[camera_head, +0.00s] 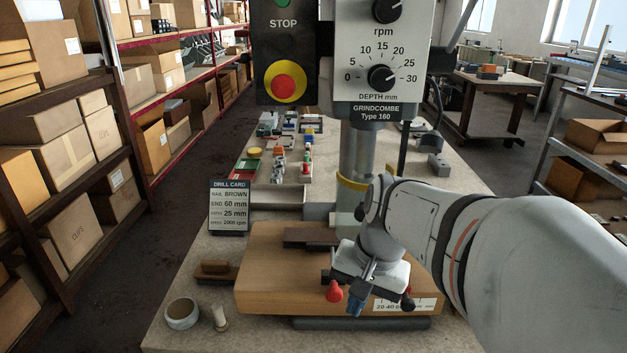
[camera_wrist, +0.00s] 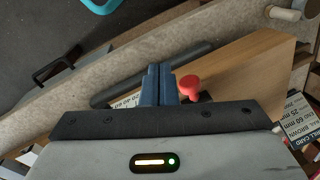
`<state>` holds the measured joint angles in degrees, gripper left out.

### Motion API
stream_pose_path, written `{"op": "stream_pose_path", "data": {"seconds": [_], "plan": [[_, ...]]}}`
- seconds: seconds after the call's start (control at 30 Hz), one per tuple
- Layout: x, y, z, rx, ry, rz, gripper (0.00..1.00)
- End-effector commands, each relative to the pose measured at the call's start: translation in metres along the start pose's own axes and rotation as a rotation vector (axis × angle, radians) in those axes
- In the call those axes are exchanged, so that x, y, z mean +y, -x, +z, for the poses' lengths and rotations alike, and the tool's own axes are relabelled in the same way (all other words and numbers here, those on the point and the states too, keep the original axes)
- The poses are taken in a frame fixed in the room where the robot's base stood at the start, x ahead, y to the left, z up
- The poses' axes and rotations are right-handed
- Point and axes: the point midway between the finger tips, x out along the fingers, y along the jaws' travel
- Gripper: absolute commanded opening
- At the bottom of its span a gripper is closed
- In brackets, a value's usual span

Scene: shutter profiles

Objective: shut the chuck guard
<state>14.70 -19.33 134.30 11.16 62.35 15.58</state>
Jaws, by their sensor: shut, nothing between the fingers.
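The drill head (camera_head: 383,60) stands above the bench. The chuck guard (camera_head: 350,185) appears as a clear sleeve with a yellow band below the drill head. My arm partly hides it, and I cannot tell whether it is open or shut. My gripper (camera_head: 355,306) points down in front of the wooden block, below and nearer than the guard, apart from it. Its blue fingers are together and empty; they also show in the wrist view (camera_wrist: 158,86). The guard is not recognisable in the wrist view.
A red knob (camera_head: 334,291) is close beside my fingers, at the front of the wooden block (camera_head: 275,265). A drill card (camera_head: 229,207) stands left of the block. A white ring-shaped pot (camera_head: 182,314) and a brown brush-like piece (camera_head: 215,271) sit at the front left.

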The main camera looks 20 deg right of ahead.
Motion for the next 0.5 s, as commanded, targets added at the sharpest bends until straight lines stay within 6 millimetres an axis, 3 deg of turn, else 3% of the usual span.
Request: {"op": "stream_pose_path", "data": {"seconds": [0.03, 0.3, 0.5], "plan": [[0.005, 0.019, -0.015, -0.04, -0.163, -0.033, 0.0], [0.039, 0.1, -0.084, -0.292, -0.951, -0.274, 0.0], [0.079, 0.152, -0.122, -0.454, -1.318, -0.44, 0.0]]}}
